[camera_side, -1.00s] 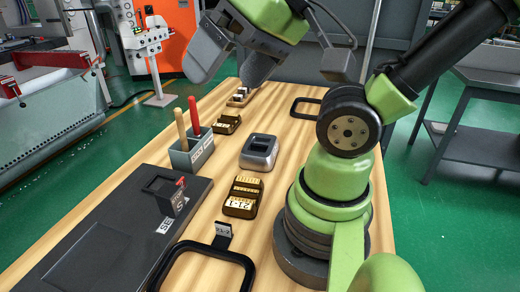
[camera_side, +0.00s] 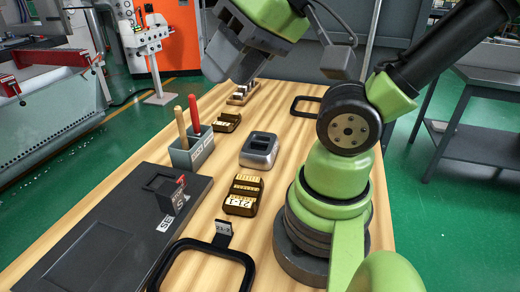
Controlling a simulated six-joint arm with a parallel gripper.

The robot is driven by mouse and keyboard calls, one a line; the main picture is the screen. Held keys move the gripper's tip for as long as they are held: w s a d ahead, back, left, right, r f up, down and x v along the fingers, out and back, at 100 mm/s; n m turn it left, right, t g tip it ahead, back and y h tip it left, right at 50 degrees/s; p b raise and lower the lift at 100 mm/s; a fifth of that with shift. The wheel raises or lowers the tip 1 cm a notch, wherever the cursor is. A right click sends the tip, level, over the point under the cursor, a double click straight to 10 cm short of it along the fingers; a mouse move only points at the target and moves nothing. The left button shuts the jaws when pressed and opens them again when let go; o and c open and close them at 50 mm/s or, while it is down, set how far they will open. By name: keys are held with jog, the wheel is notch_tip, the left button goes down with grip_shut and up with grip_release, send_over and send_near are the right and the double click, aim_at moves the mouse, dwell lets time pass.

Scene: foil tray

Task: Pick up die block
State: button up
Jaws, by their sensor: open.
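My gripper (camera_side: 233,68) is open, above the far end of the wooden table, its two grey fingers pointing down. Below and just beyond the fingertips stands a small brown holder with light pieces (camera_side: 242,92), apart from the fingers as far as I can see. A silver-grey block with dark slots (camera_side: 259,150) stands mid-table. A brown block with gold rows and a white label (camera_side: 243,195) stands nearer the camera, and a similar brown block (camera_side: 227,122) stands farther back. I cannot tell which of these is the die block. Nothing shows between the fingers.
A grey bin (camera_side: 192,155) holds a yellow-handled and a red-handled tool at left. A dark flat unit (camera_side: 115,235) lies at the table's left front. A black frame with a tag (camera_side: 205,268) lies at the front, another black frame (camera_side: 305,106) at the back right.

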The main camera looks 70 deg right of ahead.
jog(key=n+g+h, duration=0.2)
jog(key=n+g, duration=0.3)
jog(key=g, duration=0.2)
send_over(260, 149)
jog(key=f, duration=2.3)
jog(key=shift+w+d, duration=0.1)
jog(key=shift+d, duration=0.25)
jog(key=shift+a+f, duration=0.2)
jog(key=shift+f, duration=2.9)
grip_shut()
jog(key=shift+r, duration=0.1)
